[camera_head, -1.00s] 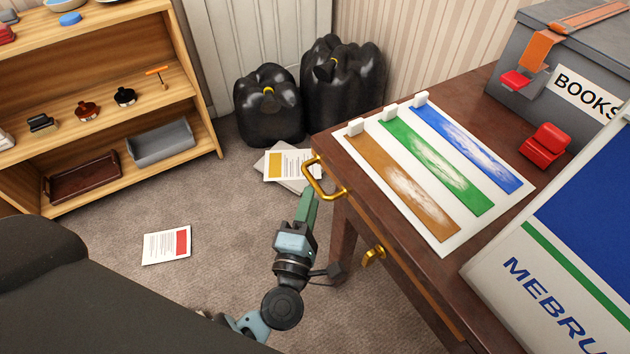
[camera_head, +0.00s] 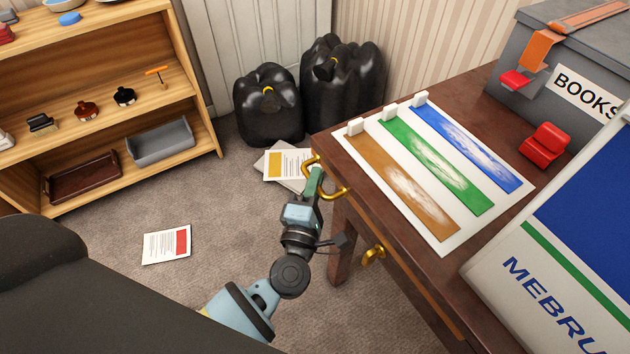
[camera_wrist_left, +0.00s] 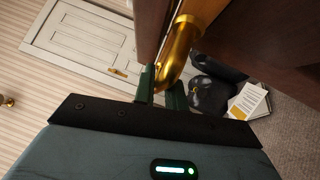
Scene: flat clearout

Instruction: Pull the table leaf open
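The dark brown table (camera_head: 470,100) stands at the right with a brass bow handle (camera_head: 334,192) at its near left edge. I cannot see an open gap at that edge. My left gripper (camera_head: 314,180) is at the handle, its green fingers partly hidden in the head view. In the left wrist view the two green fingers (camera_wrist_left: 162,92) are close together, one on each side of the brass handle (camera_wrist_left: 176,55), and look shut on it. My right gripper is not in view.
A brass knob (camera_head: 374,254) sits lower on the table front. Black bags (camera_head: 343,85) and papers (camera_head: 166,245) are on the carpet.

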